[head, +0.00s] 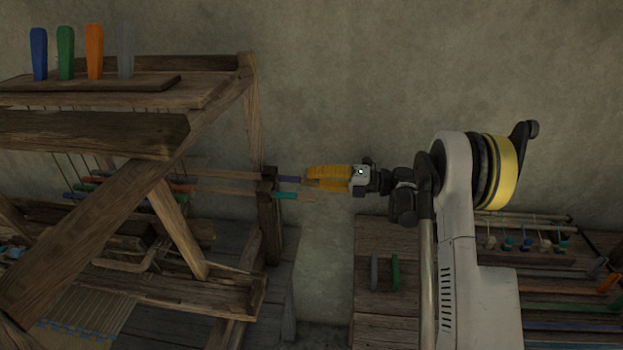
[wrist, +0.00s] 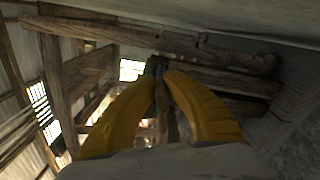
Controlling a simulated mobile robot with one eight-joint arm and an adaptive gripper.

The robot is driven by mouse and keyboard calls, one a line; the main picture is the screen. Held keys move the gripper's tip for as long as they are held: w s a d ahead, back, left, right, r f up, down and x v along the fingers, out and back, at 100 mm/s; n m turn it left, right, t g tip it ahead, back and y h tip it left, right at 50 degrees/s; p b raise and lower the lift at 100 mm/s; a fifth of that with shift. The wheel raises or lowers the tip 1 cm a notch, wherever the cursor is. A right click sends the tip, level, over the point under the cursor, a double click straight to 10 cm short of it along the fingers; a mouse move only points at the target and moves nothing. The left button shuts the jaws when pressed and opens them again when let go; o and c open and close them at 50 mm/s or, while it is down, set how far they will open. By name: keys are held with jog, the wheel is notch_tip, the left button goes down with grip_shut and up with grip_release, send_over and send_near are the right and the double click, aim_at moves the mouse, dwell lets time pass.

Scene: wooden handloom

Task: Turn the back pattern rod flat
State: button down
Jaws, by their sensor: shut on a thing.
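The back pattern rod (head: 288,179), with a purple band, sticks out to the right of the loom's side post in the head view. My gripper (head: 309,178) has yellow fingers shut on its outer end. In the wrist view my gripper (wrist: 164,77) has its fingertips closed together on a narrow, dark wooden piece (wrist: 161,95), which runs away toward the loom. The fingers hide much of the rod's end, and I cannot tell whether its face is flat or on edge. A second rod (head: 286,195), with a teal band, lies just in front and below.
The wooden loom (head: 255,110) fills the left, with coloured pegs (head: 66,53) on its top shelf. A side post (head: 268,220) stands close to my gripper. A bench (head: 376,310) with small tools stands at the lower right. The wall behind is bare.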

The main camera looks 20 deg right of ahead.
jog(key=shift+f+m, duration=0.15)
jog(key=shift+m, duration=1.85)
jog(key=c, duration=1.5)
grip_release()
jog(key=shift+o, duration=0.2)
jog(key=v, duration=1.2)
jog(key=shift+w, duration=0.15)
